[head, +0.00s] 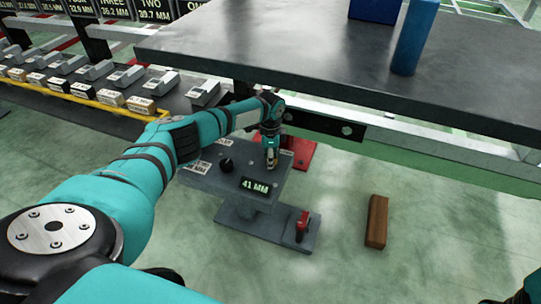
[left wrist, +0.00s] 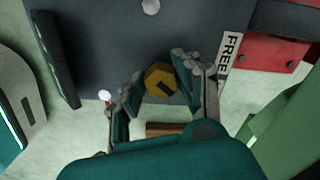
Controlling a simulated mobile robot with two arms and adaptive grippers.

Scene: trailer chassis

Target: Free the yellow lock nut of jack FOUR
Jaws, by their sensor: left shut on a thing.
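The jack's grey box (head: 215,178) stands on the floor under the dark table, with a display (head: 258,187) reading 41 MM. The yellow lock nut (left wrist: 160,80) is on the box's top face and bears a dark mark. A white FREE label (left wrist: 229,57) lies to its right in the left wrist view. My left gripper (head: 271,160) reaches down onto the box, and its fingers (left wrist: 158,90) are shut on the nut from both sides. In the head view the gripper mostly hides the nut.
A black knob (head: 226,165) sits on the box, and a red lever (head: 302,220) on its foot. A wooden block (head: 376,221) lies on the floor to the right. The table (head: 300,50) overhangs the jack.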

